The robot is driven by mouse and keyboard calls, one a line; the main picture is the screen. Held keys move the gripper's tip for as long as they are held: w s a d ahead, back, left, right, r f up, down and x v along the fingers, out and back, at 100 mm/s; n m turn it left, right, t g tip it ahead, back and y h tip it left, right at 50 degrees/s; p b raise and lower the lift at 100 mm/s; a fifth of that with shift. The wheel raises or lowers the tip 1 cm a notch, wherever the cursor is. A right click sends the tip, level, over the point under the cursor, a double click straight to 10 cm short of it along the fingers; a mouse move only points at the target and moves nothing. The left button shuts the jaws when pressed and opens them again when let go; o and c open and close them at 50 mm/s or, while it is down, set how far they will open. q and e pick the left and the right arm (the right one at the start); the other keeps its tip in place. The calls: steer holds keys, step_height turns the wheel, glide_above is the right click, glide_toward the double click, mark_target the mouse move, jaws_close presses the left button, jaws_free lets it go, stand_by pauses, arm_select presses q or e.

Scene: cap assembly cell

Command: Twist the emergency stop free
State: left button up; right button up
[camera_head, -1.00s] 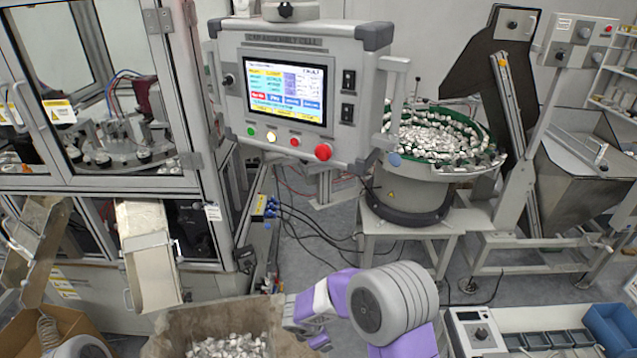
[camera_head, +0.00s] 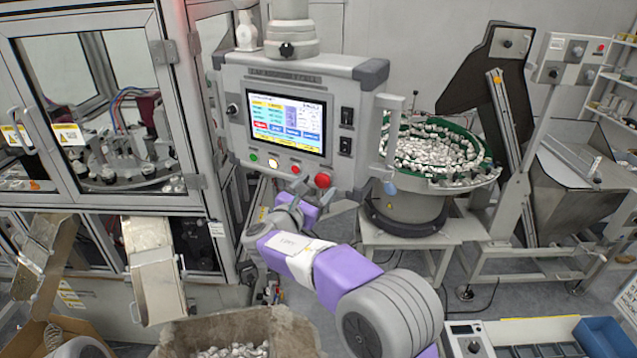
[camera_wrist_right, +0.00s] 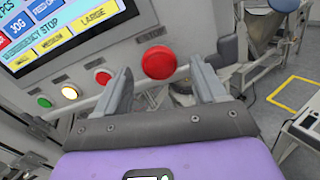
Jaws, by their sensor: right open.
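The emergency stop is a round red mushroom button (camera_head: 323,180) at the lower right of the control panel's front (camera_head: 232,126). My right gripper (camera_head: 299,188) is raised to the panel's lower edge, just below and left of the button in the head view. In the right wrist view my right gripper (camera_wrist_right: 160,72) is open and empty. Its fingers lie on either side of the button in the picture, with no visible contact. My left gripper is out of view.
The panel's touchscreen (camera_head: 287,122) is lit. Green, white and a smaller red button (camera_head: 296,168) sit in a row left of the stop. A bowl feeder (camera_head: 440,180) with a green rim stands to the right. A bin of caps (camera_head: 290,330) is below.

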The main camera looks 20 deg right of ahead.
steer(key=shift+w+d, duration=0.5)
steer(key=shift+w, duration=0.05)
steer(key=c, duration=1.1)
steer(key=shift+o, duration=0.2)
steer(key=m+b, duration=0.5)
steer(key=b, duration=0.1)
steer(key=shift+f+b, duration=0.15)
steer(key=shift+b, duration=0.25)
steer(key=shift+s+a+m+b, duration=0.1)
steer(key=shift+a+m+b, duration=0.05)
steer(key=shift+m+b, duration=0.55)
steer(key=shift+r+m+b, duration=0.2)
steer(key=shift+m+b, duration=0.25)
steer(key=shift+m, duration=0.05)
steer(key=shift+r+m, duration=0.1)
steer(key=shift+m, duration=0.2)
